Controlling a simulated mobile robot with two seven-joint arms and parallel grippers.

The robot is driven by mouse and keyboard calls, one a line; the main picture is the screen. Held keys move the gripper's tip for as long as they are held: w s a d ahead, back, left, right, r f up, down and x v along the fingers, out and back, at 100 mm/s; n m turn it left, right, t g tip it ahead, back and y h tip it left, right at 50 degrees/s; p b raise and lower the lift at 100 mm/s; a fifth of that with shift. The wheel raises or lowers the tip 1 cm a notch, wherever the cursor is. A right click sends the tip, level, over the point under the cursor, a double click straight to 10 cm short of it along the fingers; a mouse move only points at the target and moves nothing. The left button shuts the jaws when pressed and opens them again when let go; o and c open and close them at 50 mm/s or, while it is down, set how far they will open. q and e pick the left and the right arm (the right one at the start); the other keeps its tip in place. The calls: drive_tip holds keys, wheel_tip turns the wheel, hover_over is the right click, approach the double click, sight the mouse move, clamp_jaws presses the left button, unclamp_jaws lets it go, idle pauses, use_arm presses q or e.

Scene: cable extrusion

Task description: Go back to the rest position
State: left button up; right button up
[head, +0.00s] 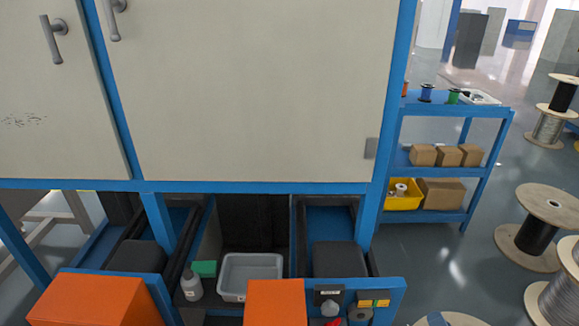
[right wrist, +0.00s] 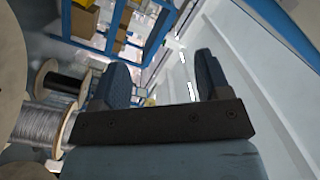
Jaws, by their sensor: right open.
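My right gripper (right wrist: 162,65) shows in the right wrist view. Its two dark fingers stand wide apart above a dark bar, and nothing is held between them. In the head view I cannot clearly make out either gripper. The machine (head: 265,90) with large cream doors and a blue frame fills the left and middle of the head view. My left gripper is not in view.
A blue shelf cart (head: 455,113) with small spools, cardboard boxes and a yellow bin (head: 403,200) stands to the right. Large cable spools (head: 537,225) stand on the floor at the right edge.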

drive_tip(key=s+a+r+n+g+y, duration=0.3)
drive_tip(key=s+a+r+n+y, duration=0.1)
drive_tip(key=s+a+r+n, duration=0.5)
drive_tip(key=s+a+r+n+g+y, duration=0.2)
drive_tip(key=s+a+r+n+y, duration=0.35)
drive_tip(key=a+n, duration=0.55)
drive_tip(key=w+a+r+m+t+h, duration=0.2)
drive_tip(key=a+r+m+h, duration=0.1)
drive_tip(key=a+r+m, duration=0.3)
use_arm(q)
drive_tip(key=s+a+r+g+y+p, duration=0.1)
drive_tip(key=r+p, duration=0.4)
drive_tip(key=p, duration=1.2)
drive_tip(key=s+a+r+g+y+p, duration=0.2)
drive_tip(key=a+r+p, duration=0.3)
drive_tip(key=p, duration=1.1)
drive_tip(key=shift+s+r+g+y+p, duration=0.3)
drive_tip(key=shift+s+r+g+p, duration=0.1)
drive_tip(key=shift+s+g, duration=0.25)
use_arm(e)
drive_tip(key=s+d+r+g+h, duration=0.3)
drive_tip(key=d+r, duration=0.3)
drive_tip(key=r, duration=0.4)
drive_tip(key=shift+s+r+m+g+h, duration=0.2)
drive_tip(key=shift+s+m+g+h, duration=0.2)
drive_tip(key=shift+s+g, duration=0.1)
drive_tip(key=shift+a, duration=0.1)
